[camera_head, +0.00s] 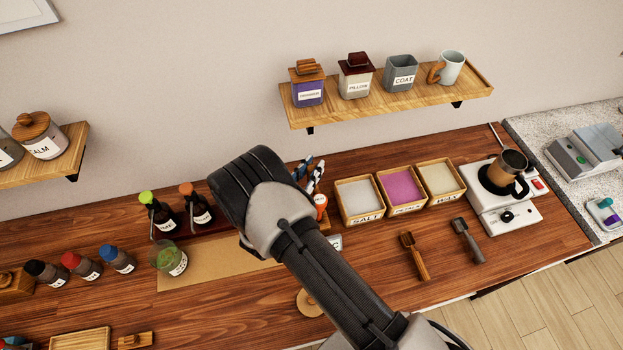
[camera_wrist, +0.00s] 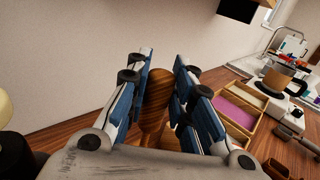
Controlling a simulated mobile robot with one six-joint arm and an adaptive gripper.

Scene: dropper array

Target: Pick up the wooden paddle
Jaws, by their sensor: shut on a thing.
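In the wrist view, my gripper (camera_wrist: 160,66) is shut on the wooden paddle (camera_wrist: 155,98), a brown striped wooden piece between the two blue-padded fingers. Its lower part is hidden behind my gripper body, so I cannot tell whether it is clear of the counter. In the head view, my gripper (camera_head: 309,175) points toward the back of the counter, and my wrist hides most of it and the paddle.
Three powder boxes (camera_head: 402,210) stand right of my gripper, with two scoops in front. A hot plate (camera_head: 478,195) with a mug is farther right. Bottles and a green-filled jar (camera_head: 166,258) stand left. A wall shelf (camera_head: 375,104) with several containers hangs above.

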